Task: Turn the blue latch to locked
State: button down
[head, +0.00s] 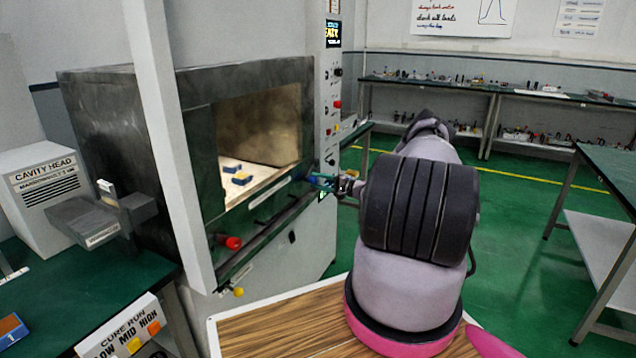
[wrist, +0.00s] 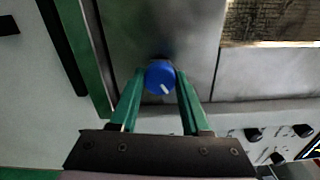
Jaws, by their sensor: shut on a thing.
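The blue latch (wrist: 159,76) is a round knob on the grey metal front in the wrist view. A short white mark on its face points down and to the right. The two green fingers of my gripper (wrist: 161,82) are shut on it, one on each side. In the head view, my gripper (head: 325,182) is at the right edge of the chamber front, and the blue latch (head: 311,180) shows small at its tip. My arm and the fingers partly hide this spot in the head view.
The open chamber (head: 262,130) holds a few small blue and yellow pieces. A red knob (head: 233,243) and a yellow knob (head: 238,292) stick out along its lower front. A control column (head: 331,90) rises just right of the latch.

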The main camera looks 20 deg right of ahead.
jog(key=shift+f, duration=0.1)
jog(key=shift+c, duration=1.8)
grip_release()
jog(key=v, duration=1.1)
